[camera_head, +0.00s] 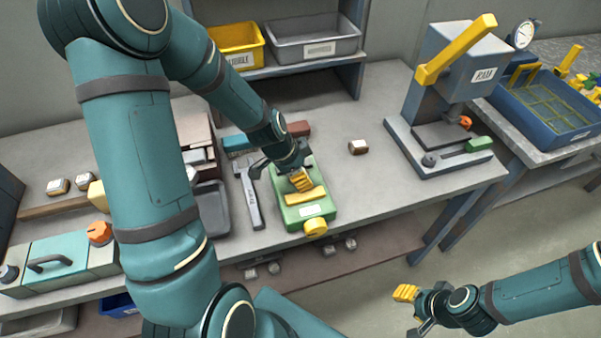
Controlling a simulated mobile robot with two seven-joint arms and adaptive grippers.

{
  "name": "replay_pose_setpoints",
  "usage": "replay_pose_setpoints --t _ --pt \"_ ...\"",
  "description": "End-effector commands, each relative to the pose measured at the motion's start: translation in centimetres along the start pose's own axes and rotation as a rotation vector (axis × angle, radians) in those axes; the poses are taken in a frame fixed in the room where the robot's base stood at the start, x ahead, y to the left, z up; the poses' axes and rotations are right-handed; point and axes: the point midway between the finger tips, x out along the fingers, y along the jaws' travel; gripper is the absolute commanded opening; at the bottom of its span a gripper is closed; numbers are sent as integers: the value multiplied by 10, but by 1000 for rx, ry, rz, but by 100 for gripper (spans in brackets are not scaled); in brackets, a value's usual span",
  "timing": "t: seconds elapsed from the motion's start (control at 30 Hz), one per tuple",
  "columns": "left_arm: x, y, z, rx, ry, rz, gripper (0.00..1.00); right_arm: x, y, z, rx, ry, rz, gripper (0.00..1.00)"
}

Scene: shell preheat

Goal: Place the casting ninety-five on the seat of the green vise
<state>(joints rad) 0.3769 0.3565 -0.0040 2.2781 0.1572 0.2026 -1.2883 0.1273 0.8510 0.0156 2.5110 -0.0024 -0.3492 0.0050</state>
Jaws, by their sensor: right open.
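The green vise (307,212) stands on the bench in the middle, with a yellow jaw bar and a yellow knob at its front. My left gripper (297,181) points down over the back of the vise, with a yellow finger pad showing. Its other finger and the space between them are hidden, so I cannot tell whether it holds anything. Small brown blocks with white labels lie on the bench: one right of the vise (358,147) and two at the far left (58,186). Their labels are unreadable, so I cannot tell which is ninety-five. My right gripper (409,312) is open and empty, low in front of the bench.
A hammer (250,192) and a grey tray (212,207) lie left of the vise. A press (450,90) stands at right, beside a blue crate (550,105). Yellow (236,45) and grey bins (312,40) sit on the shelf behind. The bench between vise and press is mostly clear.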

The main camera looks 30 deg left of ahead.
Motion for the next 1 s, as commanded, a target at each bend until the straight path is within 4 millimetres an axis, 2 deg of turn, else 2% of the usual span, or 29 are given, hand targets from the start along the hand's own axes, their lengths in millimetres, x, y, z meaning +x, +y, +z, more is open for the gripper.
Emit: replay_pose_setpoints --t 0.47,0.5,0.57,1.0 --pt "10 1 5 -1 -3 3 10 12 4 -1 -1 6 0 47" --pt "10 1 6 -1 -4 4 56 11 4 -1 -1 6 0 47" --pt "10 2 6 -2 -5 6 78 11 4 -1 -1 6 0 47" --pt "10 3 8 -6 -8 10 79 10 4 -1 -1 5 0 47"
